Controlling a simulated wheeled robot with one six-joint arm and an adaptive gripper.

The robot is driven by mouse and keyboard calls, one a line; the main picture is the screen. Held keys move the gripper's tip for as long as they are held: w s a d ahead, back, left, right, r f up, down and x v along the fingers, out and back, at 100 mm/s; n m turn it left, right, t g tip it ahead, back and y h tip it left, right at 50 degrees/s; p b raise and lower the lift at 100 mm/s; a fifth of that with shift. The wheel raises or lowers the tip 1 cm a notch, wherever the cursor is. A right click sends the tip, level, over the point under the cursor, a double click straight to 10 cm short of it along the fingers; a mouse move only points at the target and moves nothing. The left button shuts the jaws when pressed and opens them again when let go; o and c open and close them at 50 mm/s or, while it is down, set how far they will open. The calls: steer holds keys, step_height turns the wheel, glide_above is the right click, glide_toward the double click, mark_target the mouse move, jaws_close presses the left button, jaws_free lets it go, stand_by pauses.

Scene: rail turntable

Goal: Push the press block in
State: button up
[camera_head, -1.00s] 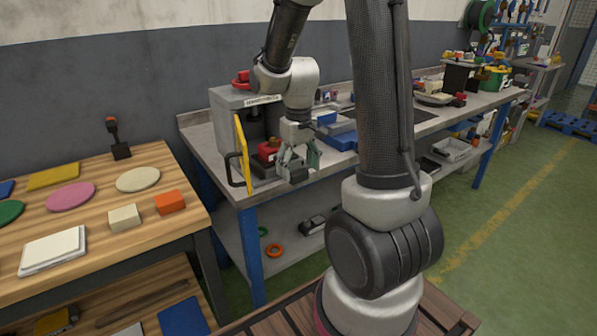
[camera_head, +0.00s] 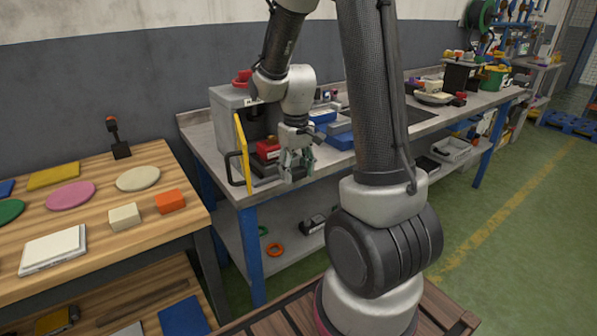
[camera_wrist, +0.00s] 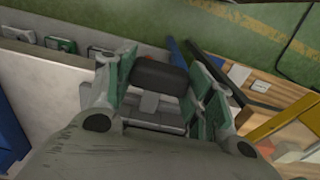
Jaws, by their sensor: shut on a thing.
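The grey press machine (camera_head: 226,115) stands on the near left end of the grey bench. A red block on a dark base (camera_head: 266,150) sits in its opening, behind the yellow frame; I cannot tell whether this is the press block. My gripper (camera_head: 296,166) is low, just right of the red block. In the wrist view my gripper (camera_wrist: 163,92) is shut on a dark rounded handle (camera_wrist: 158,76), which lies between the green-padded fingers. A short grey stem joins the handle to a grey piece below it. The handle's sides are partly hidden by the fingers.
The yellow frame with its black handle (camera_head: 236,168) stands open at the machine's left front. Blue pieces (camera_head: 340,134) lie on the bench to the right. A wooden table (camera_head: 165,205) with coloured pieces is at left. Open floor (camera_head: 500,240) lies at right.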

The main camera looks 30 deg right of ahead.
mark_target(274, 152)
steer(key=w, duration=1.1)
steer(key=shift+w+a, duration=0.2)
steer(key=shift+w, duration=0.1)
steer(key=shift+w+r, duration=0.1)
steer(key=o, duration=1.4)
steer(key=shift+w, duration=0.1)
steer(key=shift+o, duration=0.2)
step_height(274, 152, up, 12)
steer(key=shift+f, duration=0.1)
